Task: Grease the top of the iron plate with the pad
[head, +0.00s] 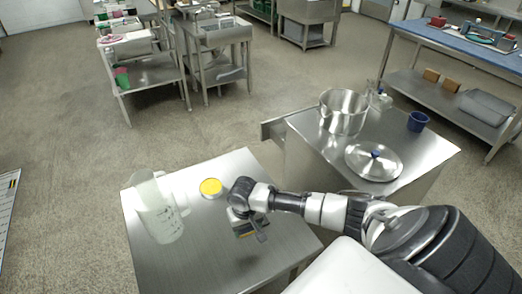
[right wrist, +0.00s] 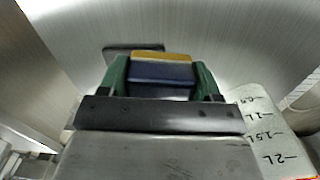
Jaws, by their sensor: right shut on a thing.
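My right gripper (head: 246,232) is over the near table, pointing down. In the right wrist view its green fingers (right wrist: 162,80) are shut on the pad (right wrist: 160,72), a blue block with a yellow edge. A dark flat piece with rounded corners, which looks like the iron plate (right wrist: 116,50), shows just beyond the pad and is mostly hidden by it. I cannot tell whether the pad touches it. A round tin with a yellow top (head: 211,187) stands left of the gripper. My left gripper is out of view.
A clear measuring jug (head: 158,212) stands at the table's left; it also shows in the right wrist view (right wrist: 268,130). A second steel table holds a pot (head: 343,112), a lid (head: 373,162) and a blue cup (head: 418,121). The near table's front (head: 205,265) is clear.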

